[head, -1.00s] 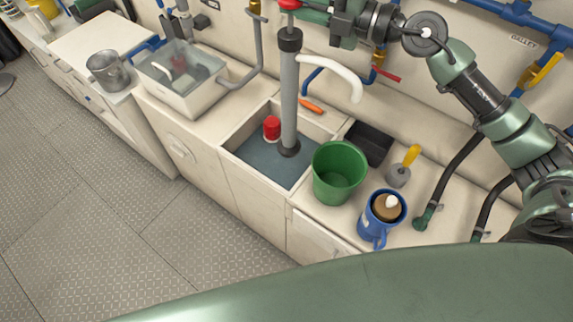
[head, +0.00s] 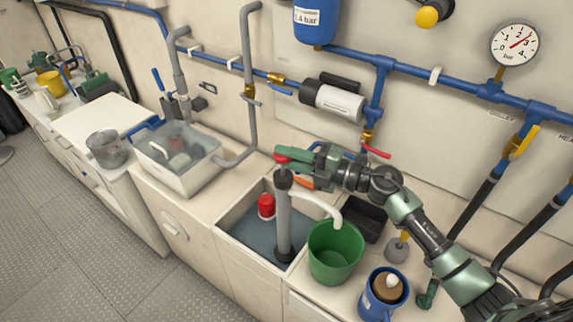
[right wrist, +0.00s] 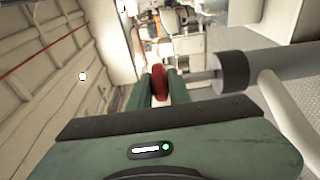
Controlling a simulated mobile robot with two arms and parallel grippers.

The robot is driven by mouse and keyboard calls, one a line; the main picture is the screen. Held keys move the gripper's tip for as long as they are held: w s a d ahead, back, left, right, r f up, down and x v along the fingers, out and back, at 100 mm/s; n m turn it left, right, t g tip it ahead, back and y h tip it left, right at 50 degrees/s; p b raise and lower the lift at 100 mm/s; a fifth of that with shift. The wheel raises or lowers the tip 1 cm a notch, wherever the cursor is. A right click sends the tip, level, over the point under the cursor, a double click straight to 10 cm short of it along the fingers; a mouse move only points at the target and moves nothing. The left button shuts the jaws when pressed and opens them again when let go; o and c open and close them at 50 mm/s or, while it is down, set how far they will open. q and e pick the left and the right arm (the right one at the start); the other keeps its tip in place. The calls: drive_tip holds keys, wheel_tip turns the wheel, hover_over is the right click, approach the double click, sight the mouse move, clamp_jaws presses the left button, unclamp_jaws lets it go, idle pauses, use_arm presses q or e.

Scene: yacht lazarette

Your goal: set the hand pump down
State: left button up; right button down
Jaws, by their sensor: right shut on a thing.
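The hand pump (head: 283,215) is a grey tube with a dark collar, a dark foot and a curved white spout. It is upright in the sink well (head: 237,236), its foot low in the well; I cannot tell whether it touches the floor. The spout end hangs over the green bucket (head: 335,262). My right gripper (head: 283,157) is shut on the pump's red top handle. In the right wrist view, the red handle (right wrist: 159,82) sits between the green fingers, with the pump's collar and tube to the right. My left gripper is not in view.
A red can (head: 266,205) stands in the well behind the pump. A black tray (head: 369,221), a yellow-handled tool (head: 397,248) and a blue jug (head: 376,304) are right of the bucket. A clear bin (head: 180,168) and metal pot (head: 106,148) stand left. Pipes run along the wall.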

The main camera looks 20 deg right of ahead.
sight(286, 177)
wheel_tip(286, 177, down, 3)
drive_tip(key=shift+w+r, duration=0.1)
drive_tip(key=shift+r, duration=0.1)
drive_tip(key=shift+f, duration=0.15)
drive_tip(key=c, duration=1.3)
unclamp_jaws()
drive_tip(key=shift+f, duration=0.1)
